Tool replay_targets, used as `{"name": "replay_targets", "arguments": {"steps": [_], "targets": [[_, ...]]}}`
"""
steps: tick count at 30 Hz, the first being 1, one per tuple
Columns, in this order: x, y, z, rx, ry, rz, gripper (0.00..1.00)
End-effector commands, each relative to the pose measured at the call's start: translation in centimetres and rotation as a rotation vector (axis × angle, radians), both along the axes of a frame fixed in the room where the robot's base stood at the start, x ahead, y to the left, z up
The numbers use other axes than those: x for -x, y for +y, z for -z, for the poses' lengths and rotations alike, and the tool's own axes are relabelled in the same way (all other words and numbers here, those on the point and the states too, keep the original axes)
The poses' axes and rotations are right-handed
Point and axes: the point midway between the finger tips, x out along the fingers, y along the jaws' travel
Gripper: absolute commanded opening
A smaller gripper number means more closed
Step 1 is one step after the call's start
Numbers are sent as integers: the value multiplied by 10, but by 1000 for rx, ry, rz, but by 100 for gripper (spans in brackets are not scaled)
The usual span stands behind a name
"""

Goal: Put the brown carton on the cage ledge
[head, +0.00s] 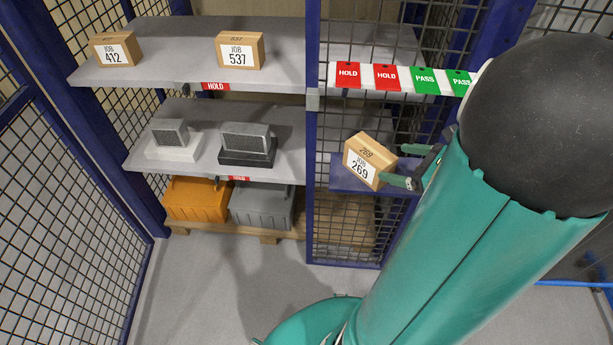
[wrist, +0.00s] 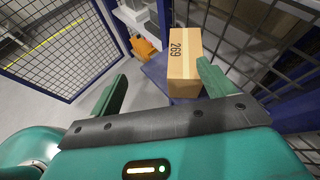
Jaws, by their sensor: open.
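A brown carton (head: 370,161) labelled JOB 269 rests on the blue cage ledge (head: 345,183), turned at an angle to it. The carton (wrist: 184,66) and the ledge (wrist: 156,74) also show in the wrist view. My gripper (head: 394,164) is open at the carton's right side in the head view. In the wrist view my gripper (wrist: 163,70) has its fingers wide apart. The right finger overlaps the carton's lower right edge, and the left finger is well clear of it. I cannot tell whether the right finger touches the carton.
Cartons 412 (head: 115,51) and 537 (head: 240,51) stand on the upper shelf (head: 180,67). Two grey units are on the middle shelf (head: 190,165). Orange (head: 196,199) and grey (head: 262,207) bins sit below. A HOLD/PASS strip (head: 405,79) and a blue post (head: 312,140) are near the ledge.

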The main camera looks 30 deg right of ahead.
Motion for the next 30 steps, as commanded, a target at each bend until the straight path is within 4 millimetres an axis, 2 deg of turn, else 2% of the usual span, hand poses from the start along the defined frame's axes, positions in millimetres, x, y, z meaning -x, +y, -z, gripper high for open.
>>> {"name": "replay_targets", "arguments": {"steps": [1, 3, 6, 9, 12, 18, 21, 25, 30], "targets": [[-12, 28, -8, 80, 11, -124, 82], [-23, 69, -15, 216, 31, -324, 82], [-28, 126, -24, 449, 40, -629, 82], [-24, 172, -31, 701, 26, -924, 82], [-15, 208, -39, 968, -13, -1201, 82], [1, 254, -65, 1551, -152, -1671, 82], [5, 268, -80, 1802, -225, -1817, 82], [7, 276, -93, 1997, -277, -1911, 82], [7, 277, -96, 2043, -286, -1933, 82]]}}
